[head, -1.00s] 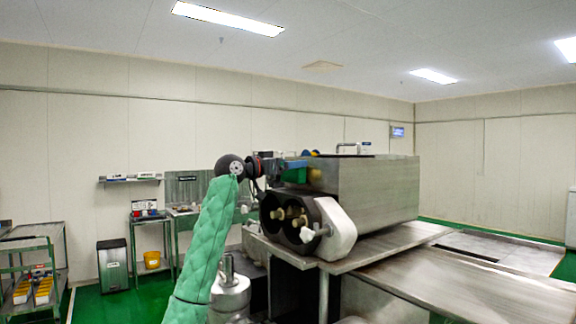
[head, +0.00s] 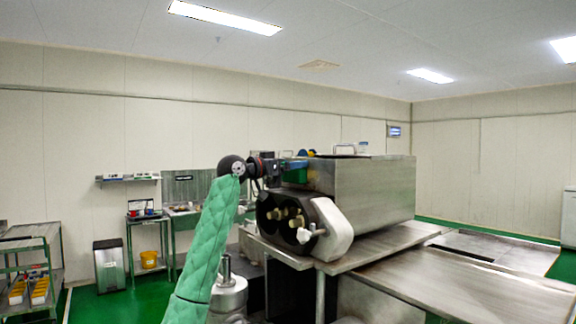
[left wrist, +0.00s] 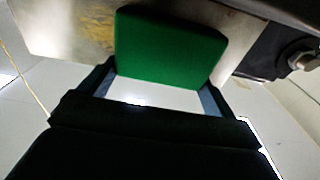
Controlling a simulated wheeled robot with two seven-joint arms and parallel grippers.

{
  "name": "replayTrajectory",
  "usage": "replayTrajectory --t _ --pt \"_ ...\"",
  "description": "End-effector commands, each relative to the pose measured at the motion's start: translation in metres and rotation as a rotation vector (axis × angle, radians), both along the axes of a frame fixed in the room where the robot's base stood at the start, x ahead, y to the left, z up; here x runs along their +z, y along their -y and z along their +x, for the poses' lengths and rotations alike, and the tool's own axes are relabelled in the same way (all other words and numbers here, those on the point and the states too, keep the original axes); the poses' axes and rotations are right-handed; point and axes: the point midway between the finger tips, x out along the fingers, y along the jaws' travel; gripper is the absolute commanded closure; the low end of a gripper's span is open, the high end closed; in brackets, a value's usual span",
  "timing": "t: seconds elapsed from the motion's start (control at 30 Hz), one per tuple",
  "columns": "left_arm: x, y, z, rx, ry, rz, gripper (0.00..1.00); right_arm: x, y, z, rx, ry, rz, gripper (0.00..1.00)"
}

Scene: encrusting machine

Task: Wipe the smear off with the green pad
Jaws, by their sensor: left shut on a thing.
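The green pad (left wrist: 170,45) is between the fingers of my left gripper (left wrist: 158,82), which is shut on it. In the left wrist view the pad lies close over the machine's steel wall; I cannot tell whether it touches. The smear (left wrist: 88,25) is a yellow-brown stain on that wall, left of the pad in this view; the pad may hide part of it. My right gripper is not in view.
Below the gripper, a dark block with brass-coloured knobs (head: 292,219) and a white cover (head: 333,230) stick out from the machine. A steel table (head: 440,285) extends right. A trolley (head: 25,262) and a bin (head: 109,265) stand far left.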

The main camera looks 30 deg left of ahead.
Motion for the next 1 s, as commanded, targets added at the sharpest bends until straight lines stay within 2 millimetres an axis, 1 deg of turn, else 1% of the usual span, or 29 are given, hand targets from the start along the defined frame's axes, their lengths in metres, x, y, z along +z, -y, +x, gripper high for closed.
replayTrajectory --t 0.23,0.6,0.87,1.0 --pt "0.0 0.004 -0.002 0.0 0.0 0.0 0.46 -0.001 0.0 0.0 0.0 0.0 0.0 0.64" --pt "-0.001 0.027 -0.013 0.0 0.0 0.001 0.46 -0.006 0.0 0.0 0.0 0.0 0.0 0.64" --pt "0.0 0.034 -0.016 0.0 0.0 0.0 0.46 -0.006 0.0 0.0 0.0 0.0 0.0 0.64" --pt "0.0 0.042 -0.019 0.0 0.001 0.0 0.46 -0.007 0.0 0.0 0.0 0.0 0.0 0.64"
